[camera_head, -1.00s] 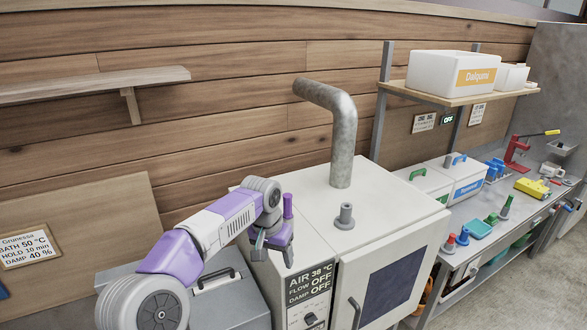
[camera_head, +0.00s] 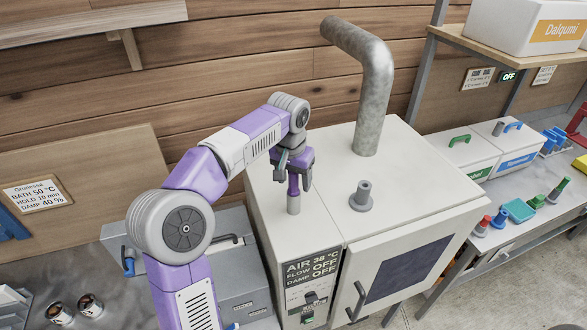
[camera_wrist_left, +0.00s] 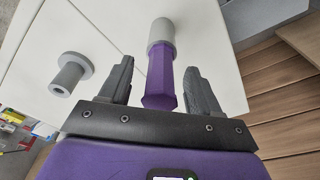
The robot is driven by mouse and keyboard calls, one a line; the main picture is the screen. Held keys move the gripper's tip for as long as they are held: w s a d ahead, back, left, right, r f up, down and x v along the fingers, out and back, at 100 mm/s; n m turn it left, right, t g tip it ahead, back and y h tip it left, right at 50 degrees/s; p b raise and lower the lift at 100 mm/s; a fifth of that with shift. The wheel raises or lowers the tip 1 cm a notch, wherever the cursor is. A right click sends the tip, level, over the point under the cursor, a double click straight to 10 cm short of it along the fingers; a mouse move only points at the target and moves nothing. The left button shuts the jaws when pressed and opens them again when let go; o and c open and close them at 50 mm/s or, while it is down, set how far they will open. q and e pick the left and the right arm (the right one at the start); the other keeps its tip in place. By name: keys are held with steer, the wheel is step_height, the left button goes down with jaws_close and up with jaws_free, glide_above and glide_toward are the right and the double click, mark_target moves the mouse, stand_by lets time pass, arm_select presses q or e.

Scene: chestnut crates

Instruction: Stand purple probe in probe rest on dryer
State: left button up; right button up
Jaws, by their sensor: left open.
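The purple probe (camera_head: 293,184) stands upright above the left part of the dryer (camera_head: 330,235) top, in line with a grey cylinder (camera_head: 293,204). I cannot tell whether that cylinder is the probe rest or part of the probe. My left gripper (camera_head: 293,166) is over the probe's upper end, open. In the left wrist view the probe (camera_wrist_left: 160,78) lies between the two spread fingers, with a gap on each side. Its far end meets the pale cylinder (camera_wrist_left: 160,35). My right gripper is not in view.
A grey flanged tube (camera_head: 361,196) stands on the dryer top right of the probe, also in the left wrist view (camera_wrist_left: 70,72). A thick metal pipe (camera_head: 372,110) rises behind it. The dryer's front right top is clear. Lidded boxes (camera_head: 462,152) stand to the right.

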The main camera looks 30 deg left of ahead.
arm_select(q)
steer(key=shift+s+f, duration=0.15)
steer(key=shift+f, duration=0.2)
steer(key=shift+c, duration=0.4)
jaws_close()
steer(key=shift+r+p, duration=0.6)
steer(key=shift+p, duration=0.1)
stand_by(0.4)
